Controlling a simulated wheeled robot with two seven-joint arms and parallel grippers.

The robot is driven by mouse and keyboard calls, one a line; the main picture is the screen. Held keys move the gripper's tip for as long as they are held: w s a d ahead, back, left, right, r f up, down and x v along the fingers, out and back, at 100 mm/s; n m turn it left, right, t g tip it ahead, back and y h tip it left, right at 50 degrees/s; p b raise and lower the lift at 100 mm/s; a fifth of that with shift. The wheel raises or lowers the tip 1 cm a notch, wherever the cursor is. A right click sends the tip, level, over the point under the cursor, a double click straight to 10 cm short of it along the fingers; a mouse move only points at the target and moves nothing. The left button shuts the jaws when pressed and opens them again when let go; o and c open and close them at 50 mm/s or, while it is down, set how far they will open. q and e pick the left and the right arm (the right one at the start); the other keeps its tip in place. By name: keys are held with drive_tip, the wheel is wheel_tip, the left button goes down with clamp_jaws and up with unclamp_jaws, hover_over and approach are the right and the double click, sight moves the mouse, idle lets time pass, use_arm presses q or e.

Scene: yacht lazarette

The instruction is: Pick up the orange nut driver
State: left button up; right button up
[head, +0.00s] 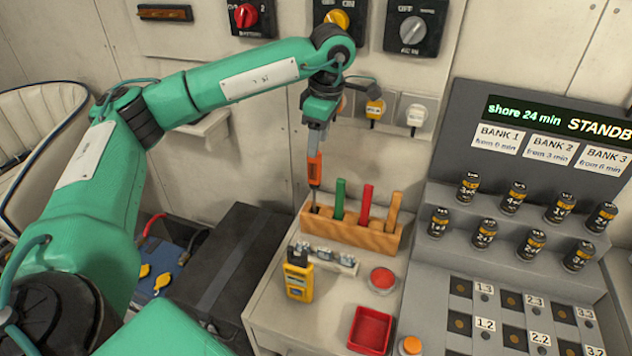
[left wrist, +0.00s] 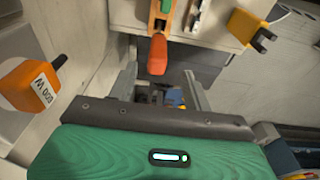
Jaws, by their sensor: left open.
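The orange nut driver (head: 315,168) stands about upright at the left end of a wooden rack (head: 365,233), its orange handle higher than the neighbouring handles. My left gripper (head: 317,143) points down at the handle's top and is open. In the left wrist view, the orange handle (left wrist: 158,52) lies just ahead of the gap between the two grey fingers of my left gripper (left wrist: 160,78). I cannot tell whether the fingertips touch it. My right gripper is not in view.
Green (head: 339,198), red (head: 365,203) and tan (head: 394,209) handles stand close by in the rack. A yellow meter (head: 298,278), a red tray (head: 370,330) and a red button (head: 382,279) are in front. A sloped switch panel (head: 500,245) rises at right.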

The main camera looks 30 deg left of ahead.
sight(314, 169)
use_arm(q)
drive_tip(key=f, duration=0.3)
drive_tip(key=shift+a, duration=0.2)
drive_tip(key=shift+a+f+p, duration=0.1)
drive_tip(key=shift+f+p, duration=0.45)
drive_tip(key=shift+f, duration=0.3)
drive_tip(key=f, duration=0.2)
drive_tip(key=f+p, duration=0.1)
drive_tip(key=shift+a+f, duration=0.35)
drive_tip(key=shift+a, duration=0.05)
drive_tip(key=shift+f, duration=0.45)
drive_tip(key=shift+c, duration=0.2)
clamp_jaws()
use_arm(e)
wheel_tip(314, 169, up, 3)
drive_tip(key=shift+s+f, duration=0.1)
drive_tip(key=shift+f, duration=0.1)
